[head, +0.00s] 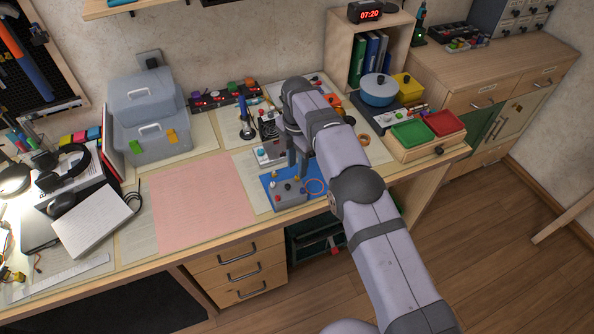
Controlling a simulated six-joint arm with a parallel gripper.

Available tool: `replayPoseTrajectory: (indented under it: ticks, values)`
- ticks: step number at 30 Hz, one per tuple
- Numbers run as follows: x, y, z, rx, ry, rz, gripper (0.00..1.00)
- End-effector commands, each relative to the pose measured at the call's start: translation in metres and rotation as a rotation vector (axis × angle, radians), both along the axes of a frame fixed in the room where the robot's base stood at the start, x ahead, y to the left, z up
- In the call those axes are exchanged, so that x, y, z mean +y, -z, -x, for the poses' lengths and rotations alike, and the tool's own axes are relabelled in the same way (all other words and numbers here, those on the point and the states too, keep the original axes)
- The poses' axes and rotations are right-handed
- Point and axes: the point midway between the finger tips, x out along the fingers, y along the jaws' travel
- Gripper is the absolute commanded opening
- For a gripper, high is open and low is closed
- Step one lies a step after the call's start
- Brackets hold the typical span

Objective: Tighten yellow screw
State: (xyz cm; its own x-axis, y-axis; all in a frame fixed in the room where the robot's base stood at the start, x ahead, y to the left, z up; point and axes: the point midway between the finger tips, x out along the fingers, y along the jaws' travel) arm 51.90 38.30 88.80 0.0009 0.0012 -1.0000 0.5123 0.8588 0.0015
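A small grey block (290,196) with several small coloured knobs or screw heads on top sits on a blue mat (266,183) near the front edge of the bench. A small yellow piece (276,175) shows at the block's back left; it is too small to tell surely whether it is the yellow screw. My gripper (297,172) points down just above and behind the block. Its two dark fingers look apart, with nothing visible between them. My arm hides part of the bench to the right.
A pink mat (202,202) to the left is clear. Behind stand a grey toolbox (150,130) and a dark rack (222,98). A blue pot (379,91) and green and red trays (411,134) are at the right.

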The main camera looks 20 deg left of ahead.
Motion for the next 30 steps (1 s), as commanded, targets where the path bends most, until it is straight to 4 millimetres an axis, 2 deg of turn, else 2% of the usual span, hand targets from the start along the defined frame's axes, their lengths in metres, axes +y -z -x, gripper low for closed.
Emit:
replayPoseTrajectory:
  ticks: [9,20,21,24,25,30]
  values:
    - [0.000,0.033,0.000,0.001,0.001,0.000,0.30]
    - [0.000,0.039,0.000,0.000,0.001,0.000,0.30]
    - [0.000,0.039,0.000,0.000,0.001,0.000,0.28]
    - [0.000,0.039,0.000,0.000,0.001,0.000,0.04]
    - [0.000,0.039,0.000,0.000,0.001,0.000,0.00]
    - [0.000,0.039,0.000,0.000,0.002,0.000,0.00]
